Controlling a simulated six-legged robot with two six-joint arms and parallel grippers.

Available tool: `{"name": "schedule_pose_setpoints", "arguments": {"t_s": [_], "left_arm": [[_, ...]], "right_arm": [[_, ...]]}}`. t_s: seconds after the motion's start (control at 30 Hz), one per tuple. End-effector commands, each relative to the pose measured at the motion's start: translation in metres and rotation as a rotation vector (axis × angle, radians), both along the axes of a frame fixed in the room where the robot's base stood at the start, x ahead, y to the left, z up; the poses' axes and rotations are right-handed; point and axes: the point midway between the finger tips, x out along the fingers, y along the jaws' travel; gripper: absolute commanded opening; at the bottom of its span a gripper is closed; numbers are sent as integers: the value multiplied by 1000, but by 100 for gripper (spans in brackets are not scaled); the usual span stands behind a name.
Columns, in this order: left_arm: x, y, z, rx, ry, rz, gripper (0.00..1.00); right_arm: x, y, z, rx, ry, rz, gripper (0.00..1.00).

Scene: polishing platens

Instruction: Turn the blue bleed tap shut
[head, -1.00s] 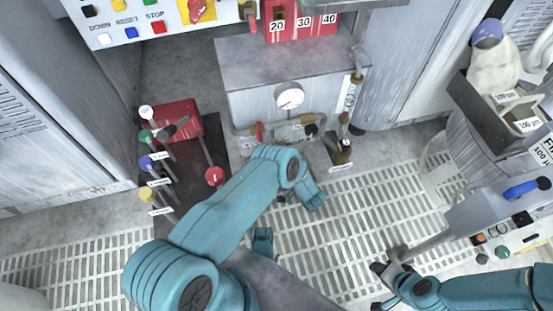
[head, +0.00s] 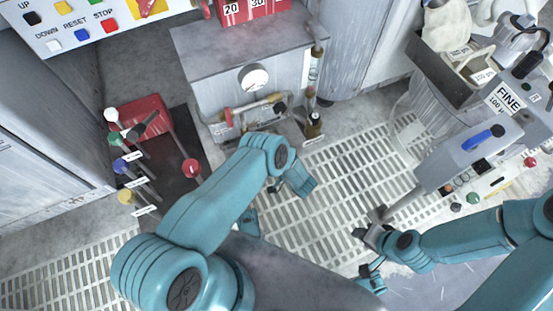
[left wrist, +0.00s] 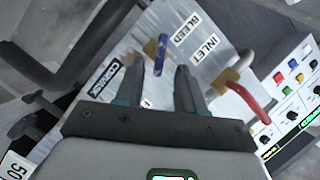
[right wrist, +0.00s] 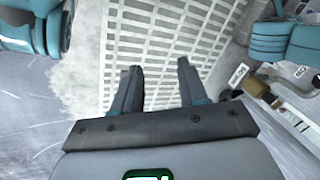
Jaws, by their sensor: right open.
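The blue bleed tap (left wrist: 160,52) shows in the left wrist view as an upright blue lever on a tan stub, beside the BLEED label. My left gripper (left wrist: 160,72) is open and empty, with the blue lever just beyond the gap between its fingertips; I cannot tell whether they touch. In the head view the blue tap cannot be made out, and my left gripper is hidden behind its arm. My right gripper (right wrist: 158,75) is open and empty above the floor grating; it also shows in the head view (head: 366,228).
A red inlet lever (left wrist: 245,98) stands right of the blue one, and a COARSE label (left wrist: 105,77) lies left. Black knobs (left wrist: 32,112) are farther left. A button panel (left wrist: 295,95) is at right. The floor grating (head: 350,170) is open.

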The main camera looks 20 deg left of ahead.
Motion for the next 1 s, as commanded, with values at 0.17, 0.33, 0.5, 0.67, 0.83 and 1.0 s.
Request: {"name": "schedule_pose_setpoints", "arguments": {"t_s": [0.17, 0.33, 0.5, 0.67, 0.83, 1.0], "left_arm": [[-17, -46, 14, 0, 0, -5, 38], [-30, -77, 20, 0, 0, -2, 38], [-36, -93, 22, -1, 0, -1, 38], [-38, -96, 22, -1, 1, 2, 38], [-38, -96, 22, -1, 1, 2, 42], [-38, -96, 22, -20, -49, 13, 85]], "right_arm": [[-11, 2, 18, 7, 36, 5, 43], [-17, 3, 24, 11, 57, 7, 43], [-19, 4, 27, 12, 65, 8, 43], [-20, 4, 27, 13, 68, 8, 43], [-20, 4, 27, 13, 68, 9, 43], [-20, 4, 27, 13, 68, 9, 43]]}}
